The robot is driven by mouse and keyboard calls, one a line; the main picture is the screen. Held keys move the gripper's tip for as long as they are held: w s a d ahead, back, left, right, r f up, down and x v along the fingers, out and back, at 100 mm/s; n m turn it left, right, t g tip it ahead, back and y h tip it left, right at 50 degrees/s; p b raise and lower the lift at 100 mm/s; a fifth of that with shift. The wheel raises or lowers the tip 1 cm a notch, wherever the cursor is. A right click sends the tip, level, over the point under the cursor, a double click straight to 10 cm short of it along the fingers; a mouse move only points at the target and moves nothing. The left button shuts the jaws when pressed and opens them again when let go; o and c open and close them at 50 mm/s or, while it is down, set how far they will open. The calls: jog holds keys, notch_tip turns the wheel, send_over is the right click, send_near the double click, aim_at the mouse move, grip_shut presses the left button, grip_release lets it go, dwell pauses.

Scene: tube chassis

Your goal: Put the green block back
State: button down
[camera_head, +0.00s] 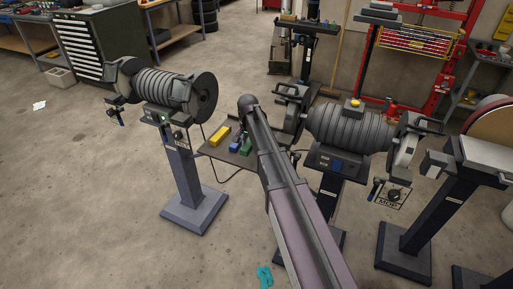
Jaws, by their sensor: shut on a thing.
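A small green block (246,147) shows on a dark tray (217,153) fixed between the bench machines, right beside my arm. My arm crosses in front of the tray's right part and may hide some of the block. A blue block (235,144) lies just left of it, and a yellow block (219,135) lies further left on the same tray. My arm runs from the bottom edge up to a dark rounded joint above the tray. My gripper and its fingers cannot be made out; the arm hides that area.
A grinder on a pedestal (183,165) stands left of the tray. A larger ribbed machine (347,128) with a yellow button stands right of my arm. A teal item (264,277) lies on the floor at the bottom. The floor at left is mostly clear.

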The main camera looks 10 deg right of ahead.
jog(key=w+d, duration=0.2)
jog(key=d, duration=0.1)
jog(key=shift+w+d+f, duration=0.1)
jog(key=shift+d+f, duration=0.1)
jog(key=shift+d, duration=0.1)
jog(key=shift+f, duration=0.1)
jog(key=shift+f+b, duration=1.7)
jog(key=shift+b, duration=0.25)
jog(key=shift+f, duration=0.15)
jog(key=shift+c, duration=1.2)
grip_release()
notch_tip(320, 180, up, 8)
jog(key=p, duration=0.7)
jog(key=shift+p, duration=0.3)
